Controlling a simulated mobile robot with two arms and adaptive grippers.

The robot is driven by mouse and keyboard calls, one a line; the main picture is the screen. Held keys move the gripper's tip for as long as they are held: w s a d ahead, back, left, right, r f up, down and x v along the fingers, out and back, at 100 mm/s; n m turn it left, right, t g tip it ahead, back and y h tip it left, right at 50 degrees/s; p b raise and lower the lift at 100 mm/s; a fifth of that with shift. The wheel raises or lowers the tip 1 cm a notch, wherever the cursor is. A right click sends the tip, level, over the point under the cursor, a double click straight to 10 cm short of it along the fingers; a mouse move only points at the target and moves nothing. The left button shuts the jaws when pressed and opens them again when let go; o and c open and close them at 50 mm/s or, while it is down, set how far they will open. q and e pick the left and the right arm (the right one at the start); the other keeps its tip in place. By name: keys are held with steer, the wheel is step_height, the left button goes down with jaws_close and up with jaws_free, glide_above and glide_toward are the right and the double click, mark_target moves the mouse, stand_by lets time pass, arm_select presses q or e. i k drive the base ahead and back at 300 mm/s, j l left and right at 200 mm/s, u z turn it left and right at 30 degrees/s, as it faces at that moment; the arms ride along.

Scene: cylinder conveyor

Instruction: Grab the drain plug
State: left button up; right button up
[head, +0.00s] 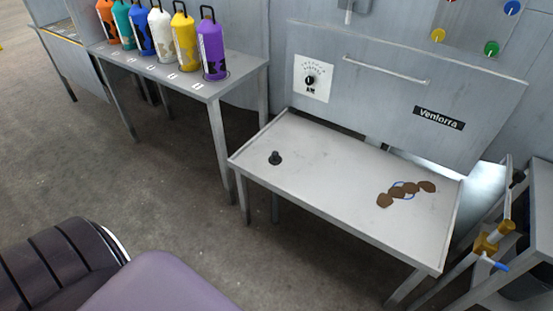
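A small black plug-like object (276,158), which looks like the drain plug, stands upright on the left part of a grey metal table (330,190) with a raised rim. Nothing touches it and its top is clear. Neither of my grippers shows in the head view.
Brown flat pieces and a blue ring (407,189) lie on the table's right part. A panel with a dial (310,80) and a handle stands behind. Several coloured cylinders (161,35) stand on a bench (205,88) at upper left. A brass valve (487,243) is at right.

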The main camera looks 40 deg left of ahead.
mark_target(275, 160)
steer(key=j, duration=1.75)
steer(key=u, duration=0.05)
